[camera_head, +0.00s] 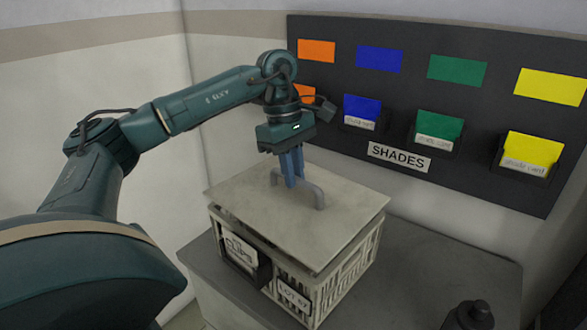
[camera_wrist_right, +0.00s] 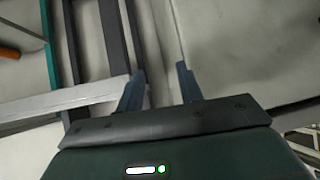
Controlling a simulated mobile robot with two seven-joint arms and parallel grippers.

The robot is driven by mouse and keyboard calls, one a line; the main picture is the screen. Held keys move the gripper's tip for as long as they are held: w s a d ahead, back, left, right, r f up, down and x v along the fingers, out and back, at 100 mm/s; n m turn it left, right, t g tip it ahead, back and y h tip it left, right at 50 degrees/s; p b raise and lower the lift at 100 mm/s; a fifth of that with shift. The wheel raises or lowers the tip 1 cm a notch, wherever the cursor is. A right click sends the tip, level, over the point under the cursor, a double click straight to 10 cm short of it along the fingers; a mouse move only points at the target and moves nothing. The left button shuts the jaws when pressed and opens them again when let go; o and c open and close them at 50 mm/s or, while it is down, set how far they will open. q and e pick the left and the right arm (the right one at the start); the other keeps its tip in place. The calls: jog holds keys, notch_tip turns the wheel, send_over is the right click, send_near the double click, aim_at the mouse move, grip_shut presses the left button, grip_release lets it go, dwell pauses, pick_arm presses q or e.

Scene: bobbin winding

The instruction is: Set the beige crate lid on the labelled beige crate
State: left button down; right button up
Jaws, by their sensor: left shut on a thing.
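The beige crate lid (camera_head: 245,196) is a flat square panel with a grey raised handle (camera_head: 318,194). My left gripper (camera_head: 291,182) points down from above and is shut on that handle. The lid lies over the top of the labelled beige crate (camera_head: 340,284), a slatted box with a "CLIPS" card and a "LOT 57" label on its sides. The lid looks nearly level and roughly lined up with the crate; I cannot tell whether it touches the rim all round. My right gripper (camera_wrist_right: 160,82) shows in the right wrist view, open with nothing between its fingers.
The crate stands on a grey bench top (camera_head: 430,275), with free room to its right. Behind it is a dark "SHADES" board (camera_head: 470,125) with coloured cards in pockets. A pale wall is at the left. The right wrist view shows dark and grey rails (camera_wrist_right: 85,50) near the fingers.

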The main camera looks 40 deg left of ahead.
pick_arm(q)
jog(key=shift+a+b+x, duration=0.15)
jog(key=shift+b+x, duration=0.45)
jog(key=shift+x, duration=0.25)
jog(key=shift+a+b+x, duration=0.2)
jog(key=shift+b+x, duration=0.35)
jog(key=shift+x, duration=0.25)
jog(key=shift+f, duration=0.1)
jog(key=c, duration=1.3)
grip_release()
jog(key=shift+c, duration=0.2)
jog(key=shift+f, duration=0.1)
